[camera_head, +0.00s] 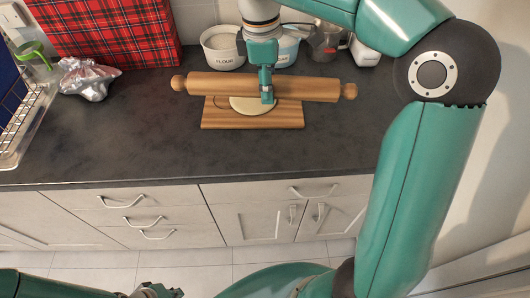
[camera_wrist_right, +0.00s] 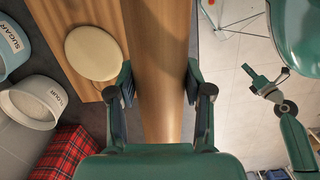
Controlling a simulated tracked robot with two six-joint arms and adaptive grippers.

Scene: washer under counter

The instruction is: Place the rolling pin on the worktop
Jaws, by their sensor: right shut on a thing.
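The wooden rolling pin (camera_head: 215,84) lies level, left to right, over a wooden board (camera_head: 250,120) with a pale round dough disc (camera_head: 240,104). My right gripper (camera_head: 267,92) is shut on the middle of the pin from above. In the right wrist view the pin (camera_wrist_right: 157,60) runs between its two fingers (camera_wrist_right: 160,88), with the disc (camera_wrist_right: 93,52) beside it. The pin appears held above the board. My left gripper (camera_head: 158,291) is low in front of the counter, empty, its fingers apart; it also shows in the right wrist view (camera_wrist_right: 265,78).
The dark worktop (camera_head: 110,140) is clear left and right of the board. Behind stand a flour container (camera_head: 222,48), a sugar container (camera_head: 286,50) and a red tartan box (camera_head: 105,35). A foil-like bag (camera_head: 87,80) and a dish rack (camera_head: 25,120) are at left.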

